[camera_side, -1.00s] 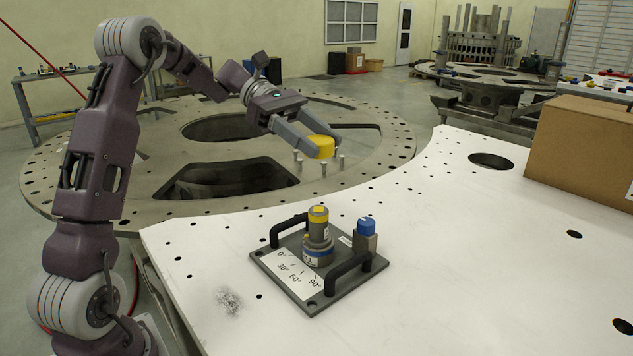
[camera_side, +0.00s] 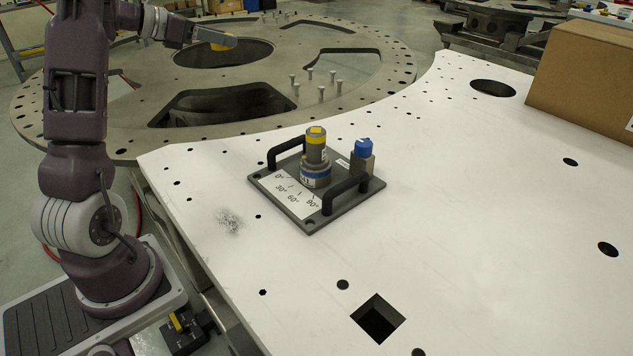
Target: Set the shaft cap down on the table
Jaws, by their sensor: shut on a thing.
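My gripper (camera_side: 218,39) is near the top edge, left of centre, shut on the yellow shaft cap (camera_side: 222,46). Only part of the cap shows between the fingers. The cap is held in the air and appears over the round plate behind the white table (camera_side: 470,200). The turret fixture (camera_side: 335,213) sits on the table, well below and right of my gripper in the picture. Its upright grey shaft (camera_side: 316,152) has a yellow top, and a blue-topped post (camera_side: 362,158) stands beside it.
Two black handles (camera_side: 347,192) rise from the fixture. A cardboard box (camera_side: 585,75) stands at the table's back right. The table has several round holes and a square opening (camera_side: 378,318) at the front. Its right and middle surface is largely clear.

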